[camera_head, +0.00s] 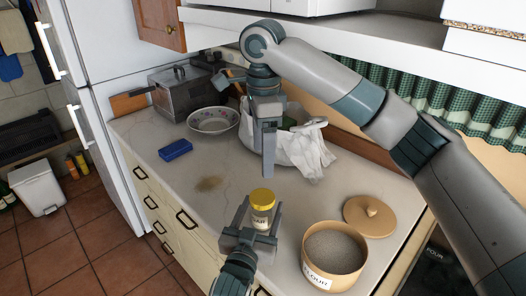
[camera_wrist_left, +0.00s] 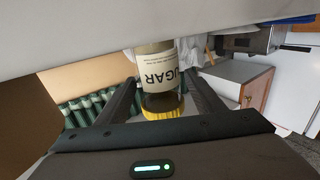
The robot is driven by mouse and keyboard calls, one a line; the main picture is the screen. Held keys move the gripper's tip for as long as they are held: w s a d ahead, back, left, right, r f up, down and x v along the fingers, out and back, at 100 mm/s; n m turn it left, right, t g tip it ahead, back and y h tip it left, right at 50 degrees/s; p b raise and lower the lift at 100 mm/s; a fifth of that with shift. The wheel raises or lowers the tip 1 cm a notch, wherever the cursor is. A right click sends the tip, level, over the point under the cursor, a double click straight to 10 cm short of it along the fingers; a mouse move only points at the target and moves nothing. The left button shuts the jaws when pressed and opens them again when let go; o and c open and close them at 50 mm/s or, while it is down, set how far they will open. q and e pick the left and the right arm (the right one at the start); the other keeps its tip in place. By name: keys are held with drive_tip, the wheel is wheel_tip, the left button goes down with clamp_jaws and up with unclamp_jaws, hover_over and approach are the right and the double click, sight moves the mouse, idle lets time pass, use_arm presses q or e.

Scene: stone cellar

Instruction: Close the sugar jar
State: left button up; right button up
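Whether the lid is fully seated is not clear. My left gripper (camera_head: 261,218) is open, its fingers on either side of the jar. My right gripper (camera_head: 268,165) hangs pointing down over the middle of the worktop, seen edge-on, with its finger gap hidden.
An open flour canister (camera_head: 318,273) stands right of the sugar jar, its wooden lid (camera_head: 370,216) lying behind it. A blue box (camera_head: 175,150), a bowl (camera_head: 213,121) and a white bag (camera_head: 305,152) are farther back.

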use_arm(q)
drive_tip(key=shift+s, duration=0.1)
idle(0.3)
drive_tip(key=shift+s+a+f, duration=0.1)
drive_tip(key=shift+s+a, duration=0.1)
drive_tip(key=shift+s, duration=0.4)
drive_tip(key=b+v, duration=0.3)
drive_tip(key=v, duration=1.3)
